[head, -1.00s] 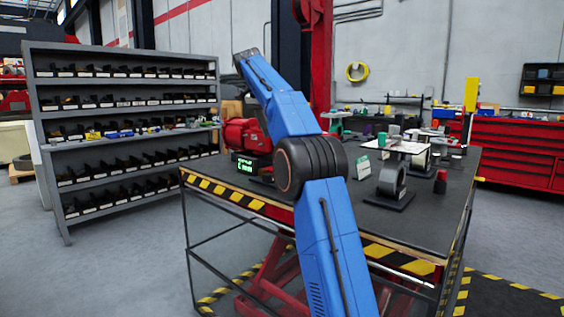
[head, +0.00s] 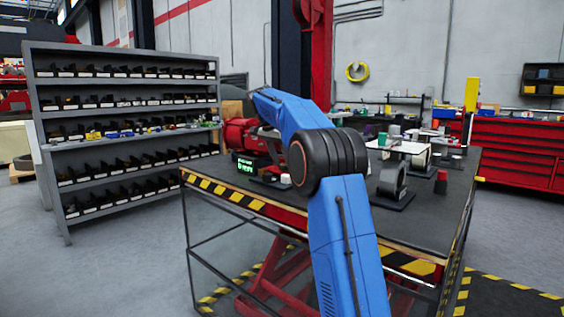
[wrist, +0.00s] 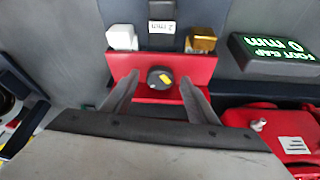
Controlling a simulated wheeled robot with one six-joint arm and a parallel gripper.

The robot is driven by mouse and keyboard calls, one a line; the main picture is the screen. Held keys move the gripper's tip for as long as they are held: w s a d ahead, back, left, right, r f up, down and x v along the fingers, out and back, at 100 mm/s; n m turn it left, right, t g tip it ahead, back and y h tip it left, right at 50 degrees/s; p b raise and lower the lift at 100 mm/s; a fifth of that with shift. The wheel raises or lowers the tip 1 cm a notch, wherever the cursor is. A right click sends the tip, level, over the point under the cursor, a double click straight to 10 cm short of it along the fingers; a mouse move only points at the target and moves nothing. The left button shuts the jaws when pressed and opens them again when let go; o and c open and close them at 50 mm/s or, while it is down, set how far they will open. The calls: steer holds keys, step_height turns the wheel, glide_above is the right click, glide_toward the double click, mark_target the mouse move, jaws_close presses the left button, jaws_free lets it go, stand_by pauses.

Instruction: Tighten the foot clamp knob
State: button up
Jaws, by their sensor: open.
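The foot clamp knob (wrist: 160,78) is dark and round with a yellow mark, on the front of a red bracket (wrist: 190,66) in the wrist view. My gripper (wrist: 159,88) is open, with one finger on each side of the knob and a visible gap to it on both sides. I cannot tell whether the fingertips are at the knob's depth. In the head view the display (head: 245,168) stands by the red valve actuator (head: 240,136); the knob cannot be made out there.
A white block (wrist: 122,38) and a gold block (wrist: 202,40) flank a dark labelled piece (wrist: 161,32) behind the bracket. Red machine parts (wrist: 285,125) lie close at the right. On the workbench (head: 420,222), a grey ring on a stand (head: 392,180) stands farther right.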

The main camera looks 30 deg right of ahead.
steer(key=c, duration=1.1)
steer(key=shift+o, duration=0.2)
steer(key=shift+w+m+g, duration=0.2)
steer(key=shift+m+g, duration=0.3)
steer(key=shift+m, duration=0.7)
steer(key=shift+m+g, duration=0.4)
steer(key=shift+m, duration=0.7)
steer(key=o, duration=1.1)
steer(key=shift+c, duration=0.2)
